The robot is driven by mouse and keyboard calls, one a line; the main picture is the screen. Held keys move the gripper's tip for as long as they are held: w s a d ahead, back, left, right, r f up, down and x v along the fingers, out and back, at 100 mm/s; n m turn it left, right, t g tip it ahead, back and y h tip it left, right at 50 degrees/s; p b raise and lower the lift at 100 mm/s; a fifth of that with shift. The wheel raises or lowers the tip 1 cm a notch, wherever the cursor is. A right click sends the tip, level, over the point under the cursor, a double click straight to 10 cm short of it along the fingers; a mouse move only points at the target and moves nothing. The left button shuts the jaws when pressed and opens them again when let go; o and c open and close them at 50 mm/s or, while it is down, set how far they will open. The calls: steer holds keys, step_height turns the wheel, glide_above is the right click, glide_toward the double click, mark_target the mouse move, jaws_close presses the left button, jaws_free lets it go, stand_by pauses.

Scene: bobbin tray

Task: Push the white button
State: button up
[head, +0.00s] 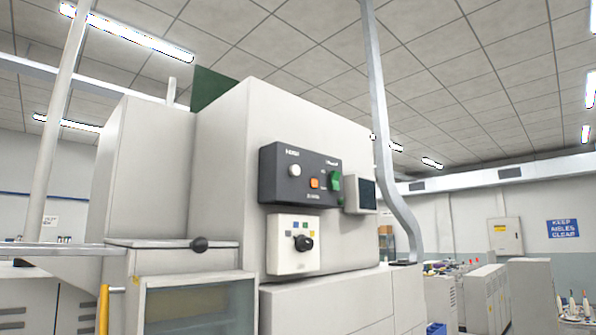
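The white button (294,170) is a small round knob on the left part of a dark control panel (270,186). The panel is fixed to the front of a large light-grey machine (225,150).
Below the panel is a white plate with a black knob (304,243). A small screen box (361,195) juts out at right. A grey metal pole (379,130) stands right of the panel.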

jaws_close()
stand_by(1.5)
